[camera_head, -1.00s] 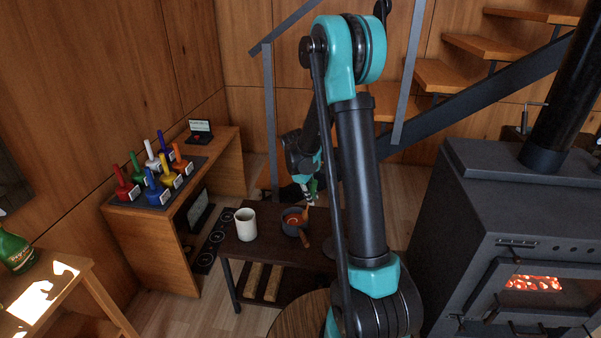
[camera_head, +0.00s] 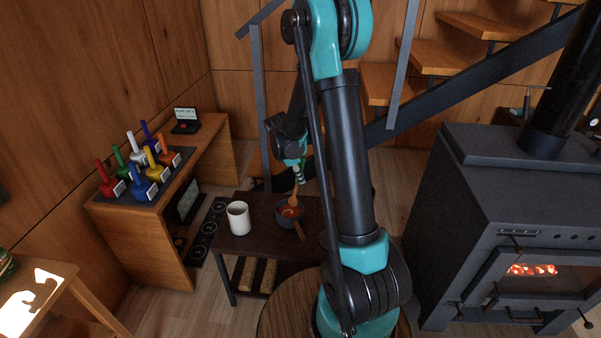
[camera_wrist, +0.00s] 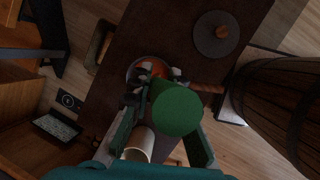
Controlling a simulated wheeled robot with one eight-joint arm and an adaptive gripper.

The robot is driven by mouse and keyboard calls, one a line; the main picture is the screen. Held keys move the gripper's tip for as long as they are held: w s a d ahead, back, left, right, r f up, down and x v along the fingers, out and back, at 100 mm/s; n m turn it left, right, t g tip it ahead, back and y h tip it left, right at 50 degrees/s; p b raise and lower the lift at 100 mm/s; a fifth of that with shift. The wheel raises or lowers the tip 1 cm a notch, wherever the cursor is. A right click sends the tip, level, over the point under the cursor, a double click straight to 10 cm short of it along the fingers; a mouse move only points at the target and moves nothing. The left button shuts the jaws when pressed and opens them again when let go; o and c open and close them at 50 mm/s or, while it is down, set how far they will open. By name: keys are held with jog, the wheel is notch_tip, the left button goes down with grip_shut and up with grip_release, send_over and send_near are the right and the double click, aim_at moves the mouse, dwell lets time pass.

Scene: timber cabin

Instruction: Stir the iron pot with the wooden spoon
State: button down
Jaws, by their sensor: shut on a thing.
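The dark iron pot (camera_head: 287,219) stands on a low dark table (camera_head: 245,247), with orange-red contents; it also shows in the wrist view (camera_wrist: 134,74). The wooden spoon (camera_head: 294,201) stands nearly upright, its lower end in the pot. My gripper (camera_head: 299,177) is above the pot, shut on the spoon's upper part. In the wrist view a green round end (camera_wrist: 178,111), seemingly the handle's top, fills the space between my fingers and hides part of the pot. The pot's brown handle (camera_wrist: 207,88) points right there.
A white mug (camera_head: 238,218) stands left of the pot. A dark round lid with a wooden knob (camera_wrist: 217,35) lies on the same table. Coloured bells (camera_head: 138,165) stand on a side desk. A stove (camera_head: 490,220) is at right.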

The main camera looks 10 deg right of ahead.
aim_at(296, 188)
jog(key=shift+w+a+f, duration=0.2)
jog(key=shift+f, duration=1.2)
jog(key=shift+w+a+f, duration=0.15)
jog(key=shift+w+f, duration=0.05)
jog(key=shift+f, duration=1.25)
jog(key=shift+w+a+f, duration=0.2)
jog(key=shift+f, duration=1.2)
jog(key=shift+d, duration=0.15)
